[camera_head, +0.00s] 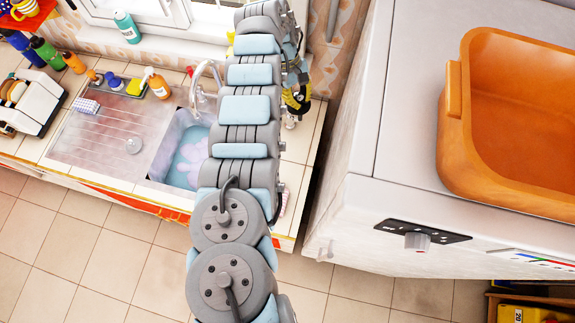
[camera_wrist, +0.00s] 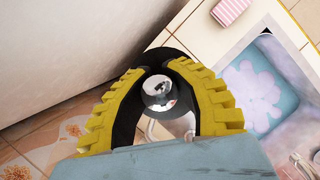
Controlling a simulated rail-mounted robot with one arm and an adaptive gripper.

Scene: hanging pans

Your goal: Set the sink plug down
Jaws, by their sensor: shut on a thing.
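My gripper (camera_head: 297,98), with yellow fingers, is right of the sink's tap, partly hidden by my arm. In the wrist view my gripper (camera_wrist: 163,85) is shut on a dark round piece with a shiny metal middle, which looks like the sink plug (camera_wrist: 158,88). It is held above the tiled counter beside the sink; the gap beneath is hard to judge. The sink basin (camera_head: 190,155), with a pale flower shape on its blue bottom, is left of my arm. It also shows at the right of the wrist view (camera_wrist: 260,85).
The tap (camera_head: 203,75) stands behind the basin. A metal draining board (camera_head: 95,150) with a small round fitting lies left. Bottles (camera_head: 157,83) line the back. A white appliance (camera_head: 375,150) bearing an orange tub (camera_head: 455,130) stands right. A pink striped item (camera_wrist: 232,10) lies on the counter.

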